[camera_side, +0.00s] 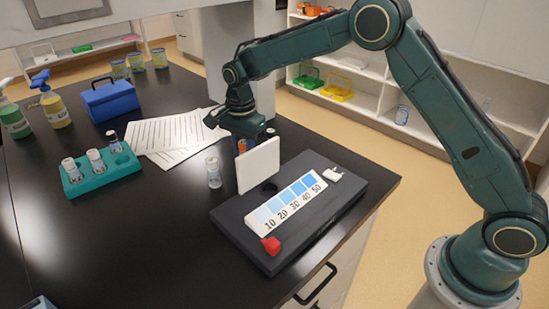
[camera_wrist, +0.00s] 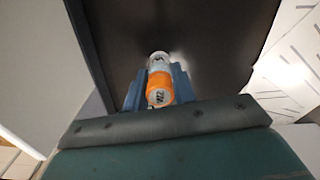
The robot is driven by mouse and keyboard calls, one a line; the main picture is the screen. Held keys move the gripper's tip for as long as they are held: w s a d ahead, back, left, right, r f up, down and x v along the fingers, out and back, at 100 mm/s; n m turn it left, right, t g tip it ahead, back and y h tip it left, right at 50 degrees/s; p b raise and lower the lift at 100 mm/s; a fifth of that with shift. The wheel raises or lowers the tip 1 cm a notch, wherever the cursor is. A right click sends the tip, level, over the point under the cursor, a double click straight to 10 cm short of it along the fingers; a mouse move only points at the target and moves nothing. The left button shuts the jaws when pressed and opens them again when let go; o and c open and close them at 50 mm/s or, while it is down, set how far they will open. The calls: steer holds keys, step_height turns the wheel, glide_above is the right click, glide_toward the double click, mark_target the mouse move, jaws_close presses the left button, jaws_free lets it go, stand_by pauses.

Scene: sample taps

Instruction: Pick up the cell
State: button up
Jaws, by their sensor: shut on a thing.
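My gripper (camera_side: 241,143) is at the back edge of a white upright panel (camera_side: 259,165), which partly hides it. In the wrist view, its blue fingers (camera_wrist: 158,88) are shut on a small cell with an orange part (camera_wrist: 160,84) and a pale end carrying dark marks. A pale round shape (camera_wrist: 160,58) shows just beyond it; I cannot tell whether it is part of the cell. In the side view, only a bit of orange (camera_side: 241,146) shows at the fingers. A clear vial with a white cap (camera_side: 213,171) stands on the table left of the panel.
A dark platform (camera_side: 236,219) carries a blue scale card (camera_side: 287,205), a red piece (camera_side: 271,245) and a white piece (camera_side: 333,173). A teal rack (camera_side: 98,179) holds three vials. Papers (camera_side: 172,133) and a blue box (camera_side: 110,101) lie behind.

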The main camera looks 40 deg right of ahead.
steer(key=shift+r, duration=0.1)
step_height(320, 180, up, 20)
stand_by(0.7)
stand_by(0.6)
step_height(320, 180, up, 5)
glide_above(243, 142)
steer(key=s+a, duration=0.3)
steer(key=s, duration=1)
step_height(243, 142, down, 16)
steer(key=shift+a, duration=0.15)
stand_by(0.6)
